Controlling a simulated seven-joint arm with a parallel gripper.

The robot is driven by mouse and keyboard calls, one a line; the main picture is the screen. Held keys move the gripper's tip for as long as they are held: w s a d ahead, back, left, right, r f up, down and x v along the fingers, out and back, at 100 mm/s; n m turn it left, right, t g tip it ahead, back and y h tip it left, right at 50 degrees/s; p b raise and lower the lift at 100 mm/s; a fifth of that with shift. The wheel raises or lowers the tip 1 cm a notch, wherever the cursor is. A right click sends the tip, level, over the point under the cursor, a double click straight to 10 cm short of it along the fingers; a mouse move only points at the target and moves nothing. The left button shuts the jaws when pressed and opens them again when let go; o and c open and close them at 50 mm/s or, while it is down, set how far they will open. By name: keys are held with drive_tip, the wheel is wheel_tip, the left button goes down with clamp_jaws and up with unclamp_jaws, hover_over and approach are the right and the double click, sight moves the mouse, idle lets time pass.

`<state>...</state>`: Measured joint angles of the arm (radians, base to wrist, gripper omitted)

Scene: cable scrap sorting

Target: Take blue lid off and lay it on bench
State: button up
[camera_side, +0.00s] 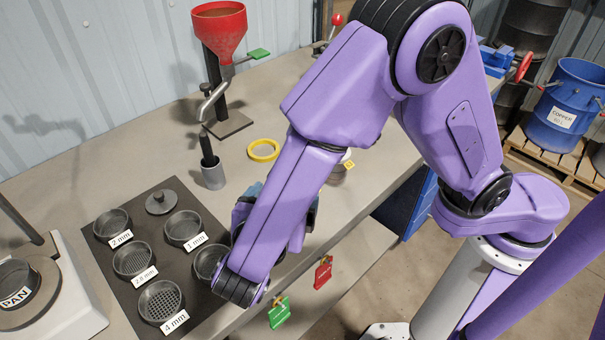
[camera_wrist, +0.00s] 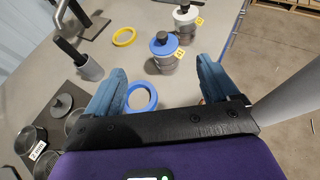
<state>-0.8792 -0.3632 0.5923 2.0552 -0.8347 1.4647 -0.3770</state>
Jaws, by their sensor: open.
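The blue lid (camera_wrist: 164,43) sits on a grey metal jar (camera_wrist: 167,64) with a yellow tag, standing upright on the bench (camera_wrist: 215,42) in the wrist view. The lid has a small dark knob on top. My gripper (camera_wrist: 160,70) is open, with its two blue fingers spread apart and nothing between them touching. The jar stands beyond the fingertips, roughly midway between them in the picture. In the side view, my arm hides the blue lid, and only parts of my blue fingers show beside the purple forearm.
A white-lidded jar (camera_wrist: 186,16) stands just behind. A blue ring (camera_wrist: 142,97) lies between my fingers in the picture, and a yellow ring (camera_side: 263,150) lies farther off. A grey cup (camera_side: 213,174), red funnel (camera_side: 219,30) and sieve mat (camera_side: 149,189) are left. The bench edge runs right.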

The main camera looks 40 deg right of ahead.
drive_tip(key=x, duration=1.5)
drive_tip(key=shift+s+d+f, duration=0.1)
drive_tip(key=shift+d+f, duration=0.15)
drive_tip(key=shift+f, duration=0.2)
drive_tip(key=shift+w+d+f, duration=0.25)
drive_tip(key=shift+w+d, duration=0.15)
drive_tip(key=shift+d, duration=0.05)
drive_tip(key=c, duration=1.1)
